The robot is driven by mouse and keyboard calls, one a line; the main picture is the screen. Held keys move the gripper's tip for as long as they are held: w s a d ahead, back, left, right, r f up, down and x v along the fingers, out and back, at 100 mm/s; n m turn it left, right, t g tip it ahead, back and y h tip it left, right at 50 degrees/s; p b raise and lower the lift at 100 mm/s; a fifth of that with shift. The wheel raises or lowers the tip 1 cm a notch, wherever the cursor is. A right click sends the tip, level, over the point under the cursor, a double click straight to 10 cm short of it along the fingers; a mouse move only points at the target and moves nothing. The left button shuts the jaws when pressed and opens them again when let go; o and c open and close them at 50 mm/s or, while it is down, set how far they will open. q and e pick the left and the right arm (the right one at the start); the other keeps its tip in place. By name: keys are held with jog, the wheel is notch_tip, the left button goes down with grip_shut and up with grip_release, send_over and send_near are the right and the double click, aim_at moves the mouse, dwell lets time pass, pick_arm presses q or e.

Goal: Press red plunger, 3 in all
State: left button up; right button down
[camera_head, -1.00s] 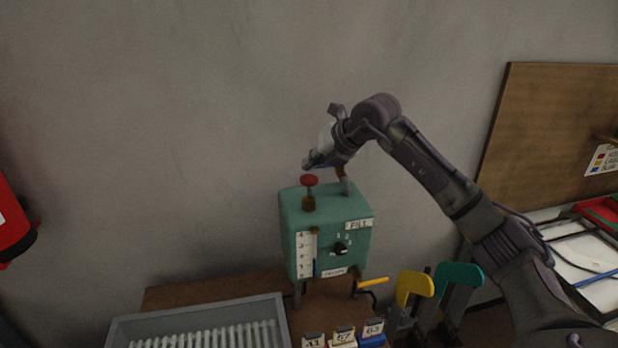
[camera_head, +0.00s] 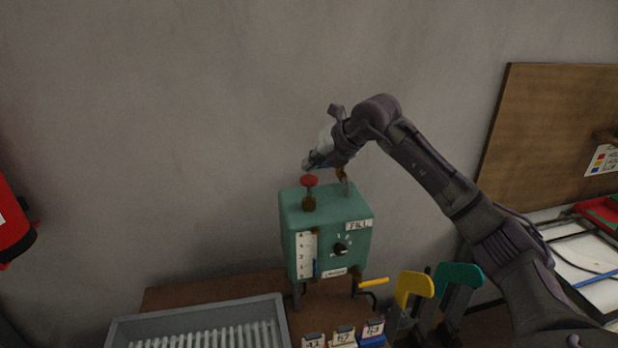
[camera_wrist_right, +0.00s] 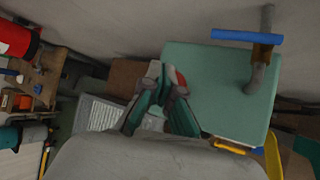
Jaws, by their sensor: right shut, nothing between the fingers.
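The red plunger (camera_head: 309,181) stands raised on a brown collar on top of the green box (camera_head: 326,232), which has a gauge, a dial and a FILL label. My right gripper (camera_head: 308,164) is shut and empty just above the red plunger, with a small gap seen between them in the head view. In the right wrist view my right gripper's fingertips (camera_wrist_right: 163,72) are together, and a bit of the red plunger (camera_wrist_right: 181,80) shows behind them. The rest of the plunger is hidden there. My left gripper is not in view.
A pipe with a blue handle (camera_wrist_right: 248,37) rises from the box top beside the gripper. A yellow lever (camera_head: 373,282) is at the box's lower right.

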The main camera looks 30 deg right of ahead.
aim_at(312, 178)
jog(key=shift+f, duration=0.4)
jog(key=shift+f+b, duration=1.45)
jog(key=shift+f, duration=0.25)
dwell(1.2)
jog(key=shift+r, duration=0.15)
jog(key=shift+r+p, duration=1.45)
jog(key=shift+r, duration=0.55)
notch_tip(312, 178, up, 5)
jog(key=p, duration=0.3)
jog(key=shift+p, duration=0.35)
